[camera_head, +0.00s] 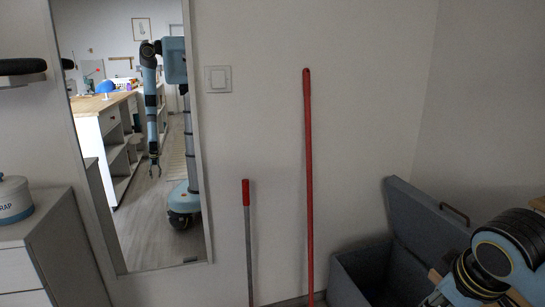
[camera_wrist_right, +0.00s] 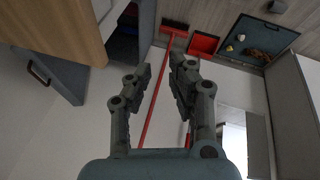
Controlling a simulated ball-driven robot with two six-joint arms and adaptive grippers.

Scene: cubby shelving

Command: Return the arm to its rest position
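My right arm (camera_head: 490,262) comes into the head view at the lower right, in front of the open grey storage box. Its gripper is not clear there. In the right wrist view my right gripper (camera_wrist_right: 160,66) has its two fingers apart, with nothing between them; a red broom shows beyond. My left arm is not directly in the head view. A tall mirror (camera_head: 131,250) reflects a blue and black arm hanging straight down, likely my left one, with its gripper too small to read.
A grey box with a raised lid (camera_head: 425,212) stands close to my right arm. A red broom handle (camera_head: 308,180) and a shorter red-gripped handle (camera_head: 247,215) lean on the wall. A cabinet (camera_head: 55,250) stands left. The wrist view shows a red dustpan (camera_wrist_right: 203,43) and a wooden panel (camera_wrist_right: 60,25) nearby.

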